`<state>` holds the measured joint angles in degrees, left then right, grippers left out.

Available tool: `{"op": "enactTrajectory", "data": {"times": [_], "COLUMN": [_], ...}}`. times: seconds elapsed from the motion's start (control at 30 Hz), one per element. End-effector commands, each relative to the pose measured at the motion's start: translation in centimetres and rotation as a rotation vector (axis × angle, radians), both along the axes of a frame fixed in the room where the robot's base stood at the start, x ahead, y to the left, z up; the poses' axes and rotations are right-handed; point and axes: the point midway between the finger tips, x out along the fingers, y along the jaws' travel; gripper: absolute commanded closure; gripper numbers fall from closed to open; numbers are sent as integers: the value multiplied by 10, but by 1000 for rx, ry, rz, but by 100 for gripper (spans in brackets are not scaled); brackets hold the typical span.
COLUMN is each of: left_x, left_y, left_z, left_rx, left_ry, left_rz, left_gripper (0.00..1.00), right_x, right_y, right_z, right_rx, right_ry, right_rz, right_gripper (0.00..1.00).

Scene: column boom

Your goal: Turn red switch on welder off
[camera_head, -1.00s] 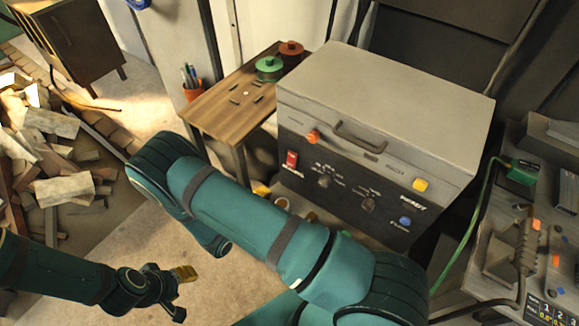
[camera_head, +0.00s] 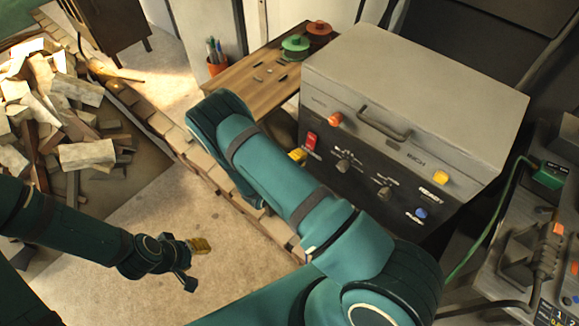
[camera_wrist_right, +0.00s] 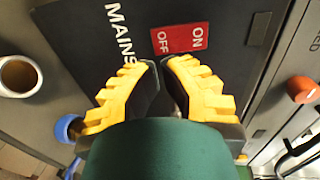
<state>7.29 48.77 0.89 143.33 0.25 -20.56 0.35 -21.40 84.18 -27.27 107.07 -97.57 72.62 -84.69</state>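The welder (camera_head: 415,85) is a grey box with a dark front panel. Its red switch (camera_head: 311,141) sits on the left of that panel. In the right wrist view the red switch (camera_wrist_right: 182,40) shows ON and OFF beside the word MAINS. My right gripper (camera_head: 298,155) shows as a bit of yellow just below and left of the switch, the rest hidden behind my arm. In the wrist view its yellow fingers (camera_wrist_right: 162,66) are together and empty, tips close to the switch; contact cannot be told. My left gripper (camera_head: 194,264) is open and empty at lower left, away from the welder.
A wooden table (camera_head: 262,88) with spools stands left of the welder. A green cable (camera_head: 488,222) runs at right. Rubble (camera_head: 60,115) lies at far left.

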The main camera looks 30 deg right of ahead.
Motion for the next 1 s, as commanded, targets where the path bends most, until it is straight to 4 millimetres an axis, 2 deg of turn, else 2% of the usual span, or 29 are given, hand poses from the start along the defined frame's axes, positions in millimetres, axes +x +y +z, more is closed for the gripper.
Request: {"op": "enactTrajectory", "data": {"times": [0.1, 0.3, 0.77, 0.87, 1.0], "left_x": [-1, -1, -1, -2, -7], "left_y": [0, 0, 0, 0, -1], "left_z": [-2, -3, -4, -10, -29], "left_rx": [0, 0, 0, -2, -3], "left_ry": [2, 2, 3, 6, 14], "left_rz": [-2, -2, -2, -4, -12], "left_gripper": [53, 53, 53, 53, 53], "right_x": [7, 15, 17, 17, 20], "right_y": [-19, -36, -40, -42, -48], "right_z": [-4, -7, -8, -11, -18], "right_rx": [0, 2, -1, -24, -105], "right_ry": [-1, -1, -2, -9, -41], "right_rz": [-4, -2, 0, 0, 2], "right_gripper": [100, 100, 100, 100, 100]}}
